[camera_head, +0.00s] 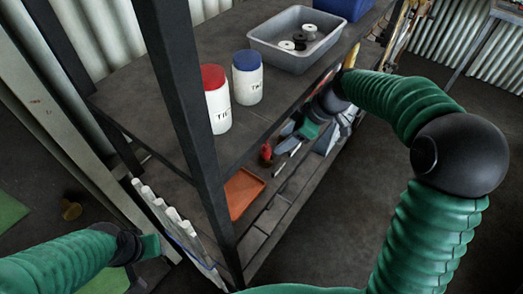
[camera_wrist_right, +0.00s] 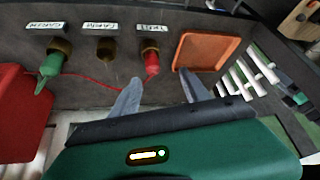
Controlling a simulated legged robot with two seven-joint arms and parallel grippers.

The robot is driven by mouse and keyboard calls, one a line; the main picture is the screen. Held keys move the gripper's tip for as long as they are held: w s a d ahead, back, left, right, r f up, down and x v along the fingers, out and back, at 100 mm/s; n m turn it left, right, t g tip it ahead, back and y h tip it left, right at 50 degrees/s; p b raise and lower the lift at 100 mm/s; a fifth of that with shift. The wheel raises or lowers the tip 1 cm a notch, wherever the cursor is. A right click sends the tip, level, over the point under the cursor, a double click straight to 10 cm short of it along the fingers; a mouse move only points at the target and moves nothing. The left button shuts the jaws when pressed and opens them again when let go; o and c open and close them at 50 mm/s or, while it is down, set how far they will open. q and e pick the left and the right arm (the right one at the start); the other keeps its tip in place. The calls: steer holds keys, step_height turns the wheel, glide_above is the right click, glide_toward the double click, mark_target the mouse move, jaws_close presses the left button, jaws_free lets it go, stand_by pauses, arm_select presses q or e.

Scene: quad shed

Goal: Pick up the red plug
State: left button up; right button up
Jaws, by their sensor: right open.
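In the right wrist view the red plug (camera_wrist_right: 151,63) sits in the rightmost of three round sockets on a dark panel. A thin red cord runs left from near it. A small red shape (camera_head: 267,152) under the shelf in the head view looks like the same plug. My right gripper (camera_wrist_right: 160,76) is open, its fingers apart, with the plug just beyond and between the tips; nothing is held. It shows small under the shelf in the head view (camera_head: 297,133). My left gripper (camera_head: 150,246) is at lower left; its fingers cannot be made out.
A green plug (camera_wrist_right: 48,68) sits in the left socket; the middle socket (camera_wrist_right: 105,50) is empty. An orange tray (camera_wrist_right: 207,52) lies right of the red plug. A red container (camera_wrist_right: 20,110) is at left. A shelf post (camera_head: 188,110) and upper shelf (camera_head: 150,95) stand close to the arms.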

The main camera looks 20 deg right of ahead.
mark_target(269, 150)
steer(key=shift+n, duration=0.4)
steer(key=x, duration=0.3)
steer(key=p+x, duration=0.1)
steer(key=x, duration=0.3)
steer(key=w+x, duration=0.1)
steer(key=x, duration=0.2)
steer(key=shift+w+d+f+p, duration=0.15)
steer(key=shift+w+p, duration=0.05)
steer(key=shift+p, duration=0.2)
steer(key=shift+d+f+y, duration=0.1)
steer(key=shift+d+y, duration=0.2)
steer(key=shift+d, duration=0.35)
steer(key=c, duration=0.5)
steer(key=shift+a, duration=0.1)
steer(key=c, duration=0.4)
steer(key=shift+a, duration=0.15)
jaws_close()
arm_select(q)
steer(key=shift+s+d+r, duration=0.15)
steer(key=shift+d+r, duration=0.15)
steer(key=shift+r, duration=0.3)
steer(key=shift+s+d+r, duration=0.15)
steer(key=shift+d+r, duration=0.15)
steer(key=shift+r, duration=0.3)
arm_select(e)
steer(key=shift+a, duration=0.1)
